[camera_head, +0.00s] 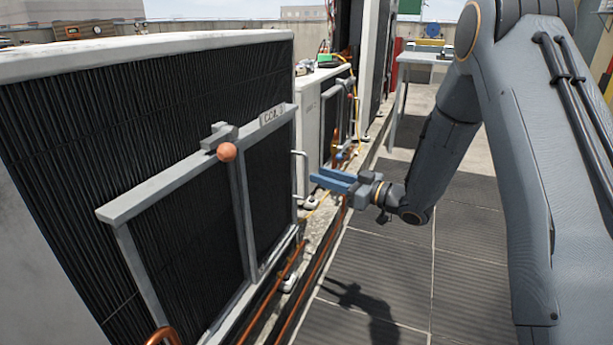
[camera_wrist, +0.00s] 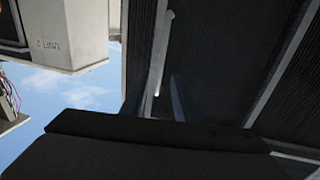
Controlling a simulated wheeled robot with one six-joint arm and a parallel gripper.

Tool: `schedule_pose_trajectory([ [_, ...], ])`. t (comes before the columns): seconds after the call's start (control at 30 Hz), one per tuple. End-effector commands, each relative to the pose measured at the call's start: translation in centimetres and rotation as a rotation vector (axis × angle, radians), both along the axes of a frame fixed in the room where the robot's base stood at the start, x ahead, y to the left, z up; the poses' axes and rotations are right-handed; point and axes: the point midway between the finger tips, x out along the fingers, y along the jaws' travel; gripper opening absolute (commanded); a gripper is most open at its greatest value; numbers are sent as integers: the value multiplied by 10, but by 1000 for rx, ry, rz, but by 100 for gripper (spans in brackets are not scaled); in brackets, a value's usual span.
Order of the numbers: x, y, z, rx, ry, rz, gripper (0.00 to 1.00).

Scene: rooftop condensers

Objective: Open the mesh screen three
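A mesh screen with a grey frame (camera_head: 240,215) and dark mesh stands in front of the nearest condenser, with a label plate (camera_head: 272,116) on its top rail that I cannot read fully. A grey latch with an orange ball knob (camera_head: 227,152) sits at the top of its middle bar. A pale upright handle (camera_head: 301,175) is on its right edge. My gripper (camera_head: 317,181) has blue fingers pointing at the handle from the right, seemingly just short of it. In the wrist view, the fingers (camera_wrist: 166,98) stand apart with a pale bar (camera_wrist: 164,50) ahead of them. Nothing is held.
The nearest condenser (camera_head: 130,95) is behind the screen. Copper pipes (camera_head: 272,300) run low along its front. A second condenser (camera_head: 325,110) with yellow hoses stands farther back. A grey table (camera_head: 425,60) is at the back. The tiled floor (camera_head: 385,265) on the right is clear.

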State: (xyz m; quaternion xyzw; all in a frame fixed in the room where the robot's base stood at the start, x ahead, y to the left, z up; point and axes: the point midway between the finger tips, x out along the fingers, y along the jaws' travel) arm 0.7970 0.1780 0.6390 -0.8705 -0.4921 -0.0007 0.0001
Motion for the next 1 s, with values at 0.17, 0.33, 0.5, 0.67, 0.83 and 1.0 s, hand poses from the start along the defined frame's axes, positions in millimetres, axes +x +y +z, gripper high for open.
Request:
schedule_pose_trajectory([
  [0.17,15,26,-1,-1,-1,1,28],
  [0.33,27,44,-1,-1,-1,0,28],
  [0.5,32,52,0,0,1,-2,28],
  [0.67,33,54,0,0,1,-3,28],
  [0.83,32,53,0,0,1,-3,18],
  [1.0,32,53,0,0,1,-3,0],
])
